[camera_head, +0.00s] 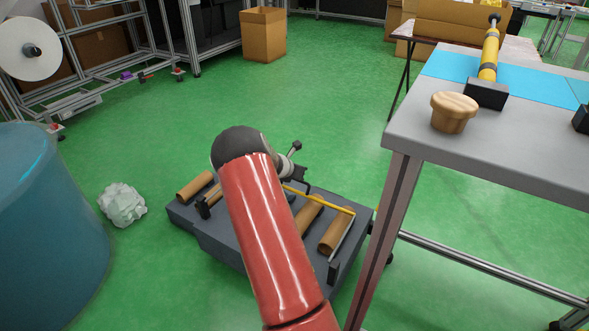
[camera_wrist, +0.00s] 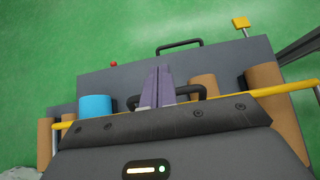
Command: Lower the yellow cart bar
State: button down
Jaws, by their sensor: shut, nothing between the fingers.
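The yellow cart bar (camera_head: 326,200) runs across the grey cart (camera_head: 228,243), above its cardboard tubes, with a silver rod at its right end. In the wrist view the bar (camera_wrist: 292,88) shows at both sides, and its middle is hidden behind my gripper's dark body. My gripper (camera_wrist: 157,72) is shut and empty, its purple-grey fingers over the cart deck, beyond the bar in that view. In the head view my red arm covers the cart's middle and the bar's left part. I cannot tell whether the fingers touch anything.
Cardboard tubes (camera_head: 335,230) and a blue cylinder (camera_wrist: 95,105) lie on the cart. A black handle (camera_wrist: 180,46) stands at its edge. A grey table (camera_head: 520,150) stands at right, a blue bin (camera_head: 50,230) at left. Crumpled paper (camera_head: 122,204) lies on the green floor.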

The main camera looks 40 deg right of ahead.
jog(key=shift+d+f, duration=0.2)
jog(key=shift+f, duration=0.45)
jog(key=shift+a+r, duration=0.1)
jog(key=v, duration=0.7)
jog(key=shift+a+r, duration=0.2)
jog(key=shift+s, duration=0.1)
